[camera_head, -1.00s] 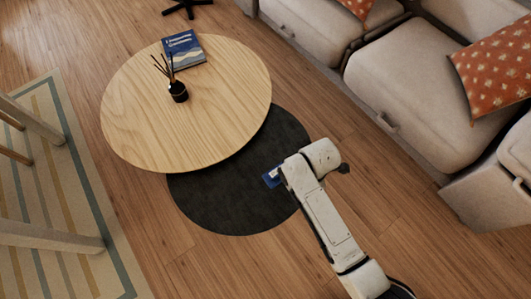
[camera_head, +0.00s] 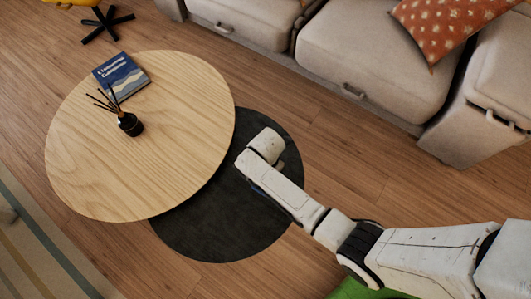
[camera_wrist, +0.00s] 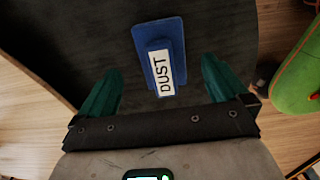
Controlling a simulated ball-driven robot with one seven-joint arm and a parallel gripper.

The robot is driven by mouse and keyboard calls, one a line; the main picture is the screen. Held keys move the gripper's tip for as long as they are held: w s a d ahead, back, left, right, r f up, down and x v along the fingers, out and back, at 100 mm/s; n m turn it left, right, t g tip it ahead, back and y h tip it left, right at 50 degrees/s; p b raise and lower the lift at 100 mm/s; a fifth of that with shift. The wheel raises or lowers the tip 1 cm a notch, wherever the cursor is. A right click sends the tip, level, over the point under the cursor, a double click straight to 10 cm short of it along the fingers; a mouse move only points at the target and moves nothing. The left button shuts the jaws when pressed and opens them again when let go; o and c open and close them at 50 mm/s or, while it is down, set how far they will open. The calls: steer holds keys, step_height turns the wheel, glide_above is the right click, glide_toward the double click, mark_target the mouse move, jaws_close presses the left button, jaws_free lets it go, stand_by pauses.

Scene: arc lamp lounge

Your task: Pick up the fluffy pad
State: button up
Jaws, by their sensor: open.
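A blue pad with a raised blue block and a white label reading "DUST" (camera_wrist: 155,40) lies on a dark round surface (camera_head: 225,225); it is likely the fluffy pad. In the wrist view it shows ahead of my gripper (camera_wrist: 161,68), between its two green fingers. The fingers are apart, with nothing visibly held. The gap in height between fingers and pad is hard to tell. In the head view my arm reaches over the dark surface and hides the pad and the fingers.
A round light-wood table (camera_head: 130,175) overlaps the dark surface. It holds a blue book (camera_head: 121,76) and a black reed diffuser (camera_head: 130,124). A beige sofa (camera_head: 365,60) stands behind. A green object with an orange edge (camera_wrist: 302,80) is at right in the wrist view.

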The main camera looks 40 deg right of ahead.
steer(key=f, duration=0.1)
steer(key=f+b, duration=0.1)
steer(key=f, duration=0.1)
steer(key=shift+s+a+f, duration=0.2)
steer(key=shift+a+f, duration=0.15)
steer(key=shift+f, duration=0.05)
steer(key=shift+f+b, duration=0.3)
steer(key=shift+f, duration=0.3)
steer(key=c, duration=1.2)
steer(key=shift+o, duration=0.2)
steer(key=shift+r, duration=0.1)
